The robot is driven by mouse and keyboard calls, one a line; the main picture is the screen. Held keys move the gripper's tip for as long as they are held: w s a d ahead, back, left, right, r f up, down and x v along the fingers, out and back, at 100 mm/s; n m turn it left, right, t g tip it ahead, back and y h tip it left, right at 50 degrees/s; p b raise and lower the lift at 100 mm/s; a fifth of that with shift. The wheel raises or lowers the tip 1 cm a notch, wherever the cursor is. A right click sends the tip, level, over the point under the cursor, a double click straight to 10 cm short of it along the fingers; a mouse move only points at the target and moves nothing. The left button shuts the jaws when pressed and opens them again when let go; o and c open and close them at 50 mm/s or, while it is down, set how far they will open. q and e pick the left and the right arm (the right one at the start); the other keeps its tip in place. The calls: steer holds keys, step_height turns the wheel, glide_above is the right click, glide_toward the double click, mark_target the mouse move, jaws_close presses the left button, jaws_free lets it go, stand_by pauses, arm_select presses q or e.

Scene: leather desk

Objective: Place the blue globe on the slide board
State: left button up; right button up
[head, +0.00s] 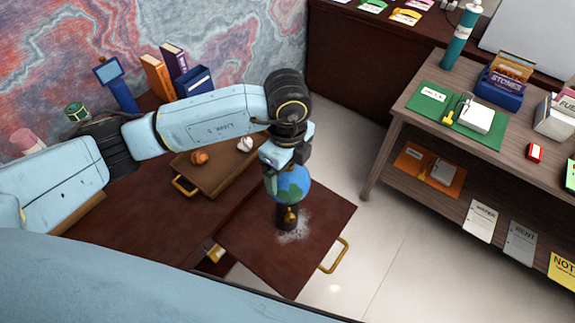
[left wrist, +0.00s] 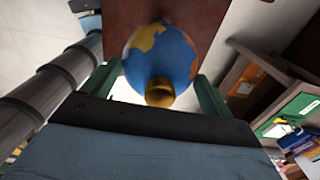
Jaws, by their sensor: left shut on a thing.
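The blue globe (head: 292,186) has green and tan land and a dark stand with a gold part. My left gripper (head: 284,170) is shut on it from above. In the left wrist view the globe (left wrist: 165,50) sits between the two green fingers (left wrist: 158,92), its gold cap toward the palm. The slide board (head: 262,255) is a reddish-brown panel with a gold handle, pulled out from the desk. The globe's stand is over the board, at a pale scuffed patch; I cannot tell whether it touches. My right gripper is not in view.
A brown tray (head: 212,172) with gold handles and two balls lies on the desk behind the board. Books and a blue holder (head: 193,82) stand near the wall. A wooden shelf (head: 405,125) stands at right. The board's front and right parts are clear.

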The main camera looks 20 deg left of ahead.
arm_select(q)
steer(key=o, duration=1.5)
step_height(320, 180, up, 12)
steer(key=shift+r+b, duration=0.1)
steer(key=shift+b, duration=0.5)
